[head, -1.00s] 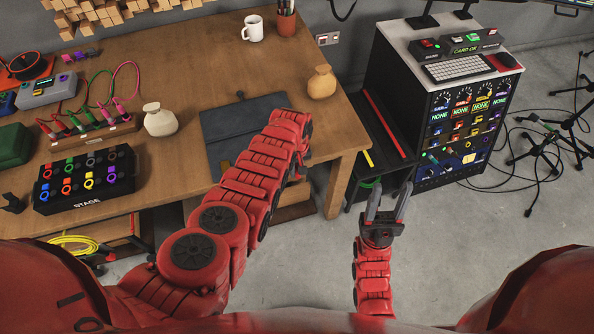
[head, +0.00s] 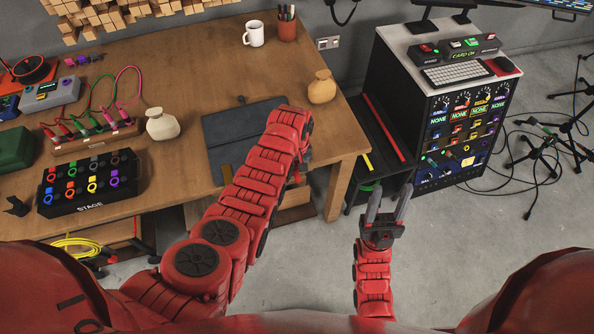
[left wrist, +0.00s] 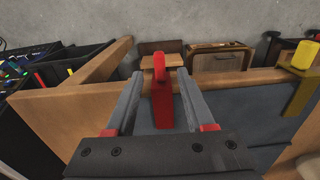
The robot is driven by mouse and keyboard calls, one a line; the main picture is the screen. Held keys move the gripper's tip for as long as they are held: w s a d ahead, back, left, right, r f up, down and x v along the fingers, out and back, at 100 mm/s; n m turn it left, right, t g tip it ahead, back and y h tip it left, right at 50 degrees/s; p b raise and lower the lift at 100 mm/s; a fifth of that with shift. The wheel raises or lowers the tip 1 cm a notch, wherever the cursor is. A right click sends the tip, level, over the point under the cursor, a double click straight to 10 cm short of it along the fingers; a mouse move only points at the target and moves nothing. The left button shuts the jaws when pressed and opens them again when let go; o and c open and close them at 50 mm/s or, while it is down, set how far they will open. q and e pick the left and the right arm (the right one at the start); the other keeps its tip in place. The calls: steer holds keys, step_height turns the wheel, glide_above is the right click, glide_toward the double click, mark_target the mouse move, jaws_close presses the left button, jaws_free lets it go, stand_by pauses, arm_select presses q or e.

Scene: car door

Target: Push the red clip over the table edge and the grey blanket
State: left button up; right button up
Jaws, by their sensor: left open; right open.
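The red clip (left wrist: 162,98) shows in the left wrist view at the table's edge, lying over the grey blanket (left wrist: 230,110) with its narrow end at the wooden rim. My left gripper (left wrist: 159,75) is open, with one finger on each side of the clip. I cannot tell whether the fingers touch it or how far it sits over the edge. In the head view, the grey blanket (head: 235,130) lies on the wooden table (head: 200,75), and my left arm hides the clip and gripper. My right gripper (head: 389,192) is open and empty over the floor.
A yellow clip (left wrist: 305,57) is at the edge to the right in the left wrist view. A control cabinet (head: 455,110) stands right of the table.

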arm_select(q)
step_height(320, 180, up, 14)
steer(key=p, duration=0.2)
steer(key=shift+f, duration=0.2)
